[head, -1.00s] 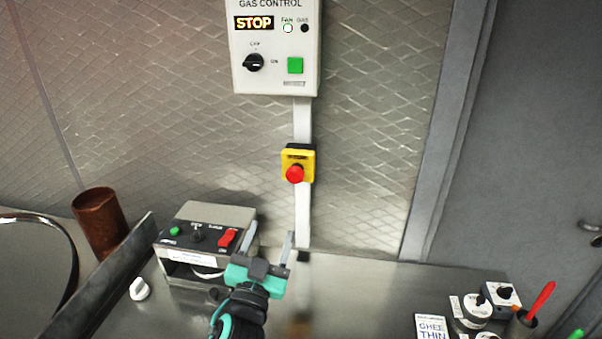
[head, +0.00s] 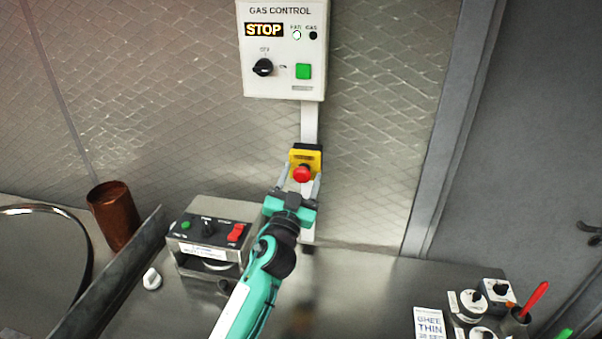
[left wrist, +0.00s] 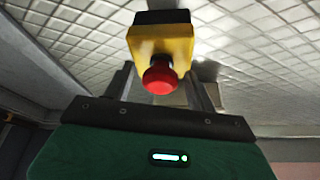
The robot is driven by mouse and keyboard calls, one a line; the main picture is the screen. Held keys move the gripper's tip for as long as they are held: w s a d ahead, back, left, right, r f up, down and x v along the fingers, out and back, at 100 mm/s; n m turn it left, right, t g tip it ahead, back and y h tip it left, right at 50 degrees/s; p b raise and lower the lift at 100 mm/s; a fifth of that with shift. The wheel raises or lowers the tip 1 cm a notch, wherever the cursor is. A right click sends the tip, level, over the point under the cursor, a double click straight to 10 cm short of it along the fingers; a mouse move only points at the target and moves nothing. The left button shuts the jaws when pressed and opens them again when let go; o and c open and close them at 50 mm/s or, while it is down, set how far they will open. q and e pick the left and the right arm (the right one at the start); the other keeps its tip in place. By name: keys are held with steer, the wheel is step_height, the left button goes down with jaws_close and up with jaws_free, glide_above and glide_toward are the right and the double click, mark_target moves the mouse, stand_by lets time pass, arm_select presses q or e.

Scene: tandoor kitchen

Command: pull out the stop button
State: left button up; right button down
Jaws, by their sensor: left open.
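The stop button is a red mushroom head (head: 302,174) on a yellow box (head: 306,156) fixed to the wall below the gas control panel. My left gripper (head: 301,183) is open, with its two fingers pointing up at the button, one on each side of the red head in the head view. In the left wrist view the red head (left wrist: 159,77) shows between the fingers, below its yellow box (left wrist: 160,47). I cannot tell if the fingers touch it. My right gripper is not in view.
The gas control panel (head: 283,50) shows a lit STOP sign. A switch box (head: 209,240) stands on the steel counter (head: 370,290) beside my left arm. A copper cup (head: 114,215) is at the left. Tins and a ghee label (head: 429,322) are at the right.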

arm_select(q)
steer(key=shift+w+r, duration=0.1)
steer(key=shift+w, duration=0.05)
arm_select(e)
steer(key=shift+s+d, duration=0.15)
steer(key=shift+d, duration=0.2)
arm_select(q)
jaws_close()
steer(key=shift+s+a, duration=0.1)
steer(key=shift+s, duration=0.65)
steer(key=shift+w, duration=0.15)
steer(key=shift+c, duration=1.6)
jaws_free()
steer(key=o, duration=0.3)
steer(key=shift+s, duration=0.25)
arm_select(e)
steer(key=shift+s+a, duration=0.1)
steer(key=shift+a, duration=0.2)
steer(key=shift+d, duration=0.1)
